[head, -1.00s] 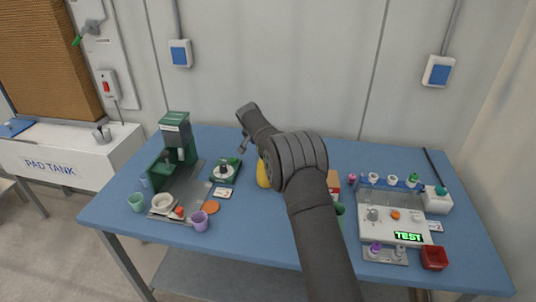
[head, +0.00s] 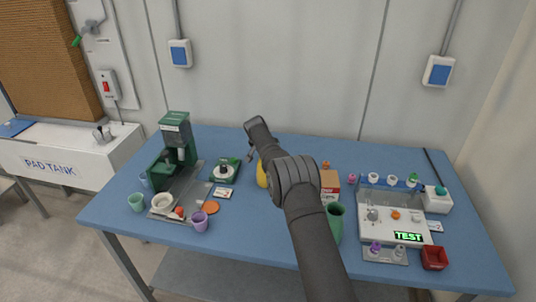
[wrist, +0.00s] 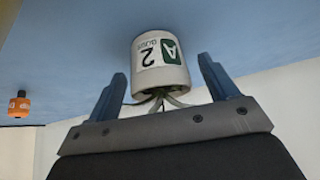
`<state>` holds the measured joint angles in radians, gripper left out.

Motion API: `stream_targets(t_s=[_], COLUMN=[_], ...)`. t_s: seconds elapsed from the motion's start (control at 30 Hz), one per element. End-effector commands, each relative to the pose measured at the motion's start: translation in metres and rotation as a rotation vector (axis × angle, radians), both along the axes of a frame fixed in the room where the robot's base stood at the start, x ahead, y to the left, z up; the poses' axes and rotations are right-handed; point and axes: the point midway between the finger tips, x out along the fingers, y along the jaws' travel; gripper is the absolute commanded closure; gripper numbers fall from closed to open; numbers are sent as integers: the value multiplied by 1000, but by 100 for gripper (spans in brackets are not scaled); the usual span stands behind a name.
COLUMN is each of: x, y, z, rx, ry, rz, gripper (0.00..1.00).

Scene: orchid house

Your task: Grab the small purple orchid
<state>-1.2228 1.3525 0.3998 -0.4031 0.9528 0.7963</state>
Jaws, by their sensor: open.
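In the wrist view a white pot (wrist: 161,62) with a green-and-white label, "A" and "2", stands on the blue table, upside down in the picture. Pale roots or stems show at its end nearest me. No purple bloom shows on it there, so I cannot tell whether it holds the small purple orchid. My gripper (wrist: 163,72) is open, with one finger to each side of the pot and no visible grip on it. In the head view my arm hides this pot and most of the gripper. A small purple item (head: 375,248) sits at the right front, too small to identify.
A green vase (head: 335,222) and an orange-and-white box (head: 330,184) stand right of my arm. A yellow object (head: 262,176) is just left of it. A purple cup (head: 200,221) and green machine (head: 176,140) are left; a test panel (head: 395,222) is right.

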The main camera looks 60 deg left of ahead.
Motion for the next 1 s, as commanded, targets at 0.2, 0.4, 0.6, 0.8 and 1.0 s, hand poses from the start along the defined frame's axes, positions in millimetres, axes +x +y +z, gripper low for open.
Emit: stream_targets(t_s=[0.2, 0.4, 0.6, 0.8, 1.0], x=[0, 0, 0, 0, 0], y=[0, 0, 0, 1, 1], z=[1, 1, 1, 18, 59], rx=[0, 1, 1, 6, 6], ry=[0, 0, 0, -2, -2], rz=[0, 1, 1, 0, 0], gripper=[31, 70, 73, 73, 73])
